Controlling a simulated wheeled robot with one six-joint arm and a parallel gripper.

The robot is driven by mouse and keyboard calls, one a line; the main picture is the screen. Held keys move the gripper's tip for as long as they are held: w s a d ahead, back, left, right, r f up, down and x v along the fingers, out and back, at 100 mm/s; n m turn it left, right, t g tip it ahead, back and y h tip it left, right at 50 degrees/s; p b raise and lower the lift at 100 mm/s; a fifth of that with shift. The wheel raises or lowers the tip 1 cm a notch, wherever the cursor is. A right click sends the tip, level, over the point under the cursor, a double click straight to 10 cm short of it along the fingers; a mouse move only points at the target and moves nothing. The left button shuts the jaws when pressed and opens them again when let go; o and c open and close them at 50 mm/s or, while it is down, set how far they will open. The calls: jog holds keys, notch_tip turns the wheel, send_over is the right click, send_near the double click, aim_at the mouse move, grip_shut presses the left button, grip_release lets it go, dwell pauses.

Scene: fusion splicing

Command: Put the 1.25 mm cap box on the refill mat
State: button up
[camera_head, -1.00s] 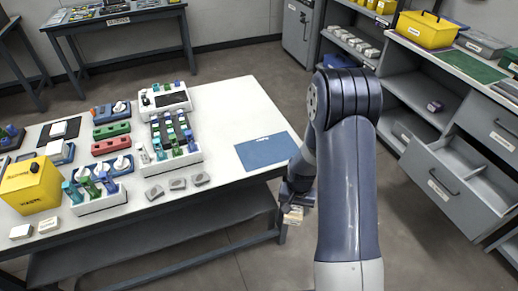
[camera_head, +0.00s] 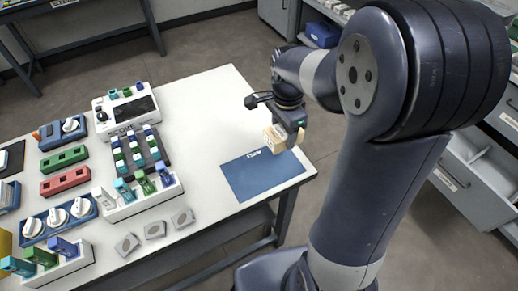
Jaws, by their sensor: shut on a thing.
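My gripper (camera_head: 283,140) is shut on a small cream-coloured box (camera_head: 274,138), which I take to be the cap box. Its label is too small to read. The gripper holds the box above the far right part of the blue refill mat (camera_head: 250,183). The mat is a flat blue rectangle with a short white printed word, at the right end of the white table. Nothing lies on the mat. I cannot tell the exact height of the box over it.
A white rack (camera_head: 140,201) with coloured bottles stands left of the mat, in front of a white device (camera_head: 127,109). Several small grey boxes (camera_head: 155,229) lie at the table's front edge. The table (camera_head: 205,115) is clear behind the mat.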

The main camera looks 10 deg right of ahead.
aim_at(280, 161)
jog(key=shift+w+f, duration=0.15)
jog(key=shift+f, duration=0.05)
notch_tip(280, 161, down, 9)
jog(key=shift+f+b, duration=0.15)
jog(key=shift+b, duration=0.2)
jog(key=shift+f, duration=0.1)
jog(key=shift+f, duration=0.15)
jog(key=o, duration=1)
notch_tip(280, 161, up, 12)
jog(key=shift+r+p, duration=0.25)
jog(key=shift+p, duration=0.25)
